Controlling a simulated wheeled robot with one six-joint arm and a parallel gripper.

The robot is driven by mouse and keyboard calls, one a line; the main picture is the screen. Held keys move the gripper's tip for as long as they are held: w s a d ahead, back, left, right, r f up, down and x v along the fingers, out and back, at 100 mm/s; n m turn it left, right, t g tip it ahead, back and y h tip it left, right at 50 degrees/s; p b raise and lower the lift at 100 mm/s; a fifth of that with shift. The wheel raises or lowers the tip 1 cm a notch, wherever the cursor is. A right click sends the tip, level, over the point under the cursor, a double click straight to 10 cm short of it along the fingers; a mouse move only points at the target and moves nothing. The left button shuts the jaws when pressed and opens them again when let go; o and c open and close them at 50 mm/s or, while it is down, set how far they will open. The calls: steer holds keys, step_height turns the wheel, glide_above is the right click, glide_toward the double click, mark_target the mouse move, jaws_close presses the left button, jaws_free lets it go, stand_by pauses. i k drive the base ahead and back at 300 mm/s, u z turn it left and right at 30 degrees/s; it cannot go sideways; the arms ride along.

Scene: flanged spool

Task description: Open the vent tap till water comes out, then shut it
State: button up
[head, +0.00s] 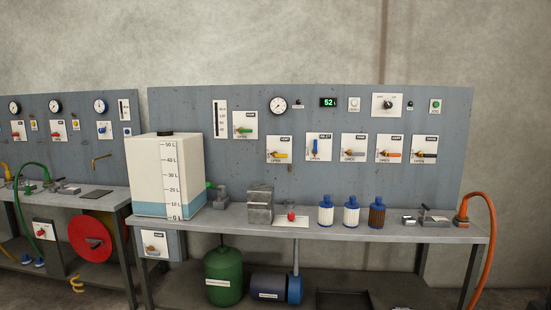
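Several taps on white plates are fixed to the grey panel (185,110). They include a green-handled tap (244,130), a yellow-handled tap (281,155) and a blue-handled tap (315,146). The blue handle stands upright; the others lie roughly level. The plate labels are too small to tell surely which tap is the vent. A small spout (290,168) sits below the first yellow tap; no water shows there. My gripper is not in view.
A white tank (167,172) with a litre scale and pale blue bottom band stands at the bench's left. A second bench stands left.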

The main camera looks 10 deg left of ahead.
mark_target(280, 155)
steer(key=u, duration=0.6)
steer(key=i, duration=0.75)
steer(key=u, duration=0.75)
steer(key=i, duration=0.85)
steer(key=z, duration=0.6)
steer(key=i, duration=1.1)
steer(key=z, duration=0.8)
